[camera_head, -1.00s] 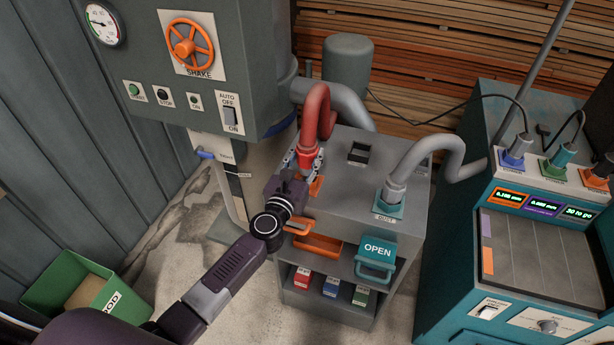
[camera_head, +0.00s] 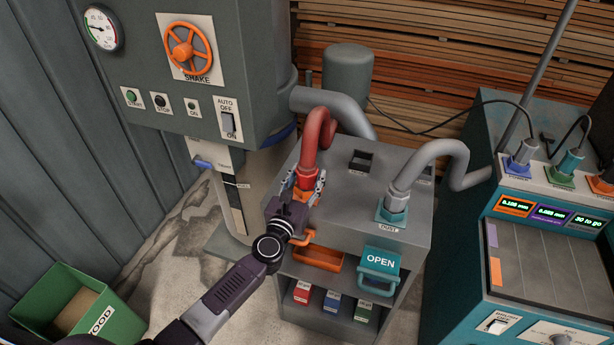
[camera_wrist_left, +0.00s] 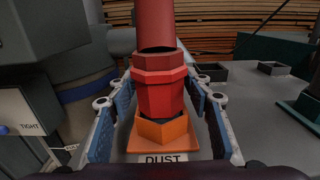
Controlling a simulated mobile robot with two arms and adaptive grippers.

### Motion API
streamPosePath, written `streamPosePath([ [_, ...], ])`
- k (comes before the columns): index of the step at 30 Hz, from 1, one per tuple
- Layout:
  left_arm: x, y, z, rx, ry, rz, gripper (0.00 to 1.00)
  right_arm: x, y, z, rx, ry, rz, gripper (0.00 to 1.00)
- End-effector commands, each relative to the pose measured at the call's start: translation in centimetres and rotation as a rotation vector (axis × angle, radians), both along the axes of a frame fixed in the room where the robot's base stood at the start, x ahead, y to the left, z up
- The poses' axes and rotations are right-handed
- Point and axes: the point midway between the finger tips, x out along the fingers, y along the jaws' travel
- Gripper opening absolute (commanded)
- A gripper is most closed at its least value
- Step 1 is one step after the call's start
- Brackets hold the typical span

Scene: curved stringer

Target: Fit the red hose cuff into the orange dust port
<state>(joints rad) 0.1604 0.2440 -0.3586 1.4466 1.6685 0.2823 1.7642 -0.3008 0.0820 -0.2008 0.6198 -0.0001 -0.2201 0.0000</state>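The red hose cuff (camera_wrist_left: 158,95) hangs upright at the end of the red hose (camera_head: 318,132). In the left wrist view its lower end stands at the mouth of the orange dust port (camera_wrist_left: 163,134), with a dark band between them. How deep it sits cannot be told. In the head view the cuff (camera_head: 305,179) hides most of the port (camera_head: 301,194). My left gripper (camera_head: 306,184) has one finger on each side of the cuff. The fingers (camera_wrist_left: 159,85) look open, with narrow gaps beside the cuff. My right gripper is not in view.
A grey hose in a teal dust port (camera_head: 392,210) stands to the right on the same grey cabinet (camera_head: 345,215). An orange handle and a teal OPEN handle (camera_head: 379,268) stick out in front. The grey machine (camera_head: 215,60) rises behind left.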

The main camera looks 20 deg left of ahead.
Motion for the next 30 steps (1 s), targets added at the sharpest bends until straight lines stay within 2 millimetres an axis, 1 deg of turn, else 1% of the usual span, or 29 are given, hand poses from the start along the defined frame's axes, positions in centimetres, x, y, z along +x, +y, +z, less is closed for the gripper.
streamPosePath([
  [8,0.0,0.0,0.0,0.0,0.0,0.0,0.54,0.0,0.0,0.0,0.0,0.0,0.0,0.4],
  [12,0.0,0.0,0.6,0.001,0.0,0.0,0.54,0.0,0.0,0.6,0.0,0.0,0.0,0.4],
  [13,-0.3,0.0,0.4,0.0,0.001,0.0,0.54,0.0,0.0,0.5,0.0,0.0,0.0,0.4],
  [17,-2.2,0.1,0.2,-0.002,0.002,0.0,0.54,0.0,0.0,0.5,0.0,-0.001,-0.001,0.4],
  [24,-7.3,0.3,0.1,-0.001,0.002,0.0,0.54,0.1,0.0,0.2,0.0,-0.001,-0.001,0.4],
  [30,-10.5,0.4,0.1,0.0,0.001,0.0,0.54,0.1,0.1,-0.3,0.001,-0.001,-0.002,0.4],
])
